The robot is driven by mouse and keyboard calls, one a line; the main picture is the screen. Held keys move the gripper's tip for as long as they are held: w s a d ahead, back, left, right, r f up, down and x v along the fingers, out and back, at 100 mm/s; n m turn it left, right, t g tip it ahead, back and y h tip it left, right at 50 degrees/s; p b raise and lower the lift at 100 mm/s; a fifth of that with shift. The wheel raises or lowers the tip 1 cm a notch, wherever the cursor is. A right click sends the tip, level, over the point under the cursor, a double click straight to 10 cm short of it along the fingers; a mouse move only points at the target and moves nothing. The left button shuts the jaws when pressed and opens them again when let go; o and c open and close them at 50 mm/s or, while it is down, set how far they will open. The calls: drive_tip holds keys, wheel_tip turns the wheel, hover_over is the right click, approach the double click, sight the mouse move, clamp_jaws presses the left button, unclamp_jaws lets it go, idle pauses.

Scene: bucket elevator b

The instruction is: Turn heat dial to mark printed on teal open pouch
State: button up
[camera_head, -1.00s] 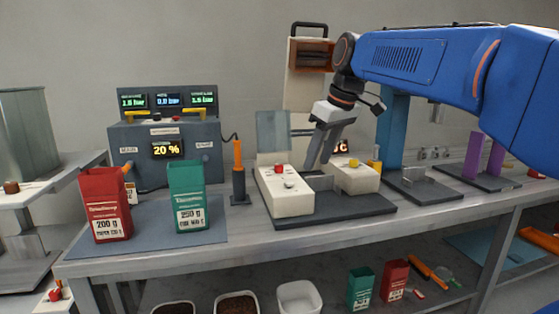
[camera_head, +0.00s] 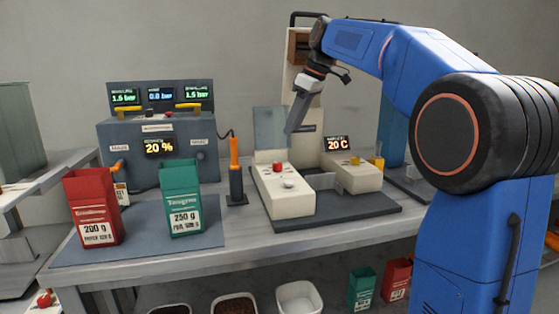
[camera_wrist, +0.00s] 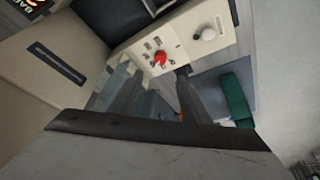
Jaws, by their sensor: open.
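A teal open pouch (camera_head: 184,198) stands upright on a blue-grey mat, its label reading "250 g" above a smaller line too small to read surely. The cream sealing unit (camera_head: 286,200) has a red knob (camera_head: 278,168) and a pale round knob (camera_head: 289,184) on top. In the wrist view the red knob (camera_wrist: 160,58) has small printed marks around it, and the pale knob (camera_wrist: 208,34) sits to its right. I cannot tell which knob is the heat dial. My gripper (camera_head: 291,131) is open and empty above and behind the red knob, apart from it. Its fingers show in the wrist view (camera_wrist: 157,80).
A red pouch (camera_head: 98,210) stands left of the teal one. A "20 C" display (camera_head: 337,144) stands behind the right-hand cream block (camera_head: 357,176). An orange-handled tool (camera_head: 235,160) stands left of the sealer. A dark control box (camera_head: 160,150) reads "20 %".

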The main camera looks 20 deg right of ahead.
sight(278, 164)
drive_tip(key=x, duration=1.3)
drive_tip(key=shift+f, duration=0.35)
drive_tip(key=c, duration=1)
